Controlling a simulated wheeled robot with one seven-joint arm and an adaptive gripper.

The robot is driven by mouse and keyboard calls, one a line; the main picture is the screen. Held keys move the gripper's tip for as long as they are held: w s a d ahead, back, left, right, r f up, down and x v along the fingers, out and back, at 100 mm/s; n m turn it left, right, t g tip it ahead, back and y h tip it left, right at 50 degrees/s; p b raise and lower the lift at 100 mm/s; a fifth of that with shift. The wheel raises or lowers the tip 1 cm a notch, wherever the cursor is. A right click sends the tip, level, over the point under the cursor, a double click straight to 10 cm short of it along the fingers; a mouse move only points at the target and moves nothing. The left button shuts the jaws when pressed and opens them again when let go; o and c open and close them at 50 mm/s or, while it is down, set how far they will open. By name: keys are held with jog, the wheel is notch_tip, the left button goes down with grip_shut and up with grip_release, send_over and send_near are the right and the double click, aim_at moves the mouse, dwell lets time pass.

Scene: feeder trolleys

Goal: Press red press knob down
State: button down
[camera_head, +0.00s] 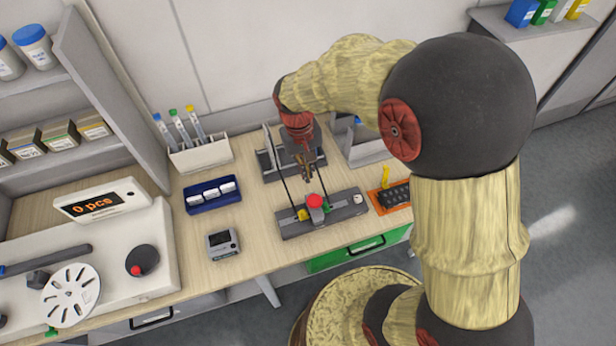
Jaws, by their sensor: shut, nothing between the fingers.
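The red press knob (315,201) is a round red cap on a dark grey device (347,210) lying on the wooden table. Small yellow parts sit beside the knob on the device. My gripper (308,179) points down just above and behind the knob, with its fingers together and nothing held. A small gap shows between the fingertips and the knob in this view; the exact height cannot be told.
A grey stand (272,164) is behind my gripper. An orange tray (400,206) lies right of the device. A blue tray (212,195) and a small grey box (223,244) are to the left. Bare table (258,215) lies between them.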

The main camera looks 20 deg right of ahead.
aim_at(311, 200)
jog(key=f, duration=0.8)
jog(key=s+d+f, duration=0.1)
jog(key=f, duration=0.3)
jog(key=shift+f, duration=0.1)
notch_tip(311, 200, down, 2)
jog(key=shift+f+b, duration=0.1)
jog(key=shift+b, duration=0.7)
notch_tip(311, 200, up, 14)
jog(key=w+a+p, duration=0.1)
jog(key=p, duration=0.1)
jog(key=shift+p, duration=0.35)
